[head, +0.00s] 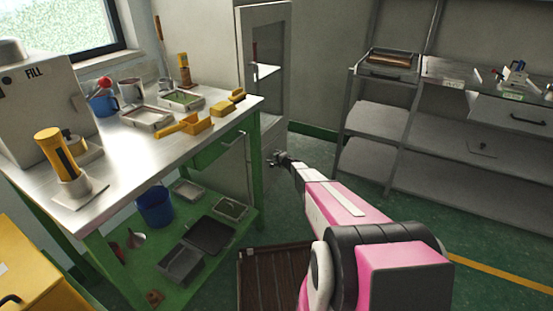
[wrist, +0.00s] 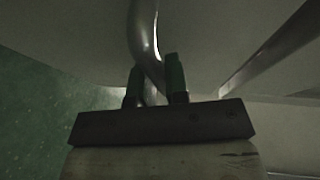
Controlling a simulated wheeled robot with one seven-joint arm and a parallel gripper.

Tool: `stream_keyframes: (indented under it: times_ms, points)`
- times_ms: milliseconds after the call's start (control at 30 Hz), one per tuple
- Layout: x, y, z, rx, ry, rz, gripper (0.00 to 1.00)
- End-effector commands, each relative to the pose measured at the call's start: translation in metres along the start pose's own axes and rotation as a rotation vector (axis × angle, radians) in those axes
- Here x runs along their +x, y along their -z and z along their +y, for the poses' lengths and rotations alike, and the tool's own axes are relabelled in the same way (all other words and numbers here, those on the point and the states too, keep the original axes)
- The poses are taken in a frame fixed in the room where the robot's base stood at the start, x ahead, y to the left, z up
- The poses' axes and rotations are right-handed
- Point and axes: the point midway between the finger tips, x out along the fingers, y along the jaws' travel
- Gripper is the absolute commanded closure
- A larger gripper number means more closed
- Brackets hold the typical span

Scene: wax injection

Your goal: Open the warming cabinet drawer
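The warming cabinet (head: 284,75) is a tall grey unit with a window in its upper door, standing behind the right end of the bench. Its lower front (head: 268,132) is partly hidden by my arm and gripper. My gripper (head: 277,158) is at this lower front. In the wrist view, a curved metal handle (wrist: 145,35) runs down between my two green-tipped fingers (wrist: 154,82). The fingers are close together on either side of the handle and look shut on it. No drawer gap is clear in either view.
A green-framed bench (head: 128,160) with trays and yellow blocks stands at left, with a green drawer (head: 222,147) beside the cabinet. Grey shelving (head: 450,150) stands at right. A brown slatted mat (head: 270,280) lies on the floor.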

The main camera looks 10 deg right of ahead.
Motion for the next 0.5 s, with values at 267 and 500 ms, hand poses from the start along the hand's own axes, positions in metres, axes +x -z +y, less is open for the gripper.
stream_keyframes:
  times_ms: [267, 500]
  points:
    - [-0.012, 0.005, 0.002, 0.0, 0.0, 0.001, 1.0]
    - [-0.062, 0.024, 0.011, 0.001, 0.0, 0.002, 1.0]
